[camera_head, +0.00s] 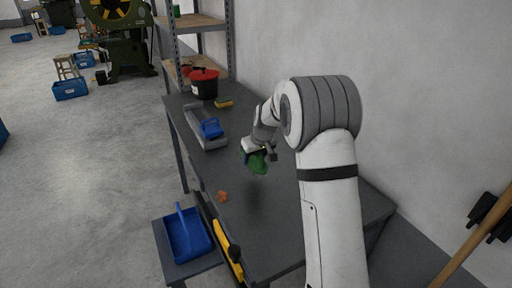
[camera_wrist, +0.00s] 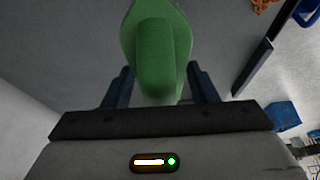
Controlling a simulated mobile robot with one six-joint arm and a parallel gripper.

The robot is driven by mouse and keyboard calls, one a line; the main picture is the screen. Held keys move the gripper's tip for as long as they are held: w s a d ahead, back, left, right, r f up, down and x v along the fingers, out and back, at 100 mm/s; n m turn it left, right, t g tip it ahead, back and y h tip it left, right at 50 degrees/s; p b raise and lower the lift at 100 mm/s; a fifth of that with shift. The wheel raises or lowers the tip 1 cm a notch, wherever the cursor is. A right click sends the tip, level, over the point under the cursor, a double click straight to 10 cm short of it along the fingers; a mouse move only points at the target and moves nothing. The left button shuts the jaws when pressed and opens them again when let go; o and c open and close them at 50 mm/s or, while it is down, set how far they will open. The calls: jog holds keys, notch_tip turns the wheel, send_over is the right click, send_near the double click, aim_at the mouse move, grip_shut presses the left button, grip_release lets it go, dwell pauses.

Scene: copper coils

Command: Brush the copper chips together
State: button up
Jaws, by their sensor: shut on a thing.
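The orange copper chips (camera_head: 222,196) lie in a small heap near the left edge of the dark table (camera_head: 245,235). They also show at the top right of the wrist view (camera_wrist: 265,4). My gripper (camera_head: 259,151) is shut on a green tool (camera_head: 258,165), which looks like the brush, and holds it above the table, behind and right of the chips. In the wrist view the green handle (camera_wrist: 160,50) stands between the two fingers of my gripper (camera_wrist: 162,82). The tool's lower end and any bristles cannot be made out.
A grey tray (camera_head: 208,143) with a blue item, a red-and-black bucket (camera_head: 204,84) and a yellow sponge (camera_head: 224,103) stand toward the back. The wall is at the right.

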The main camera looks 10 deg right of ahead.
jog(key=shift+r+p, duration=0.5)
jog(key=shift+r, duration=0.8)
jog(key=shift+r, duration=0.15)
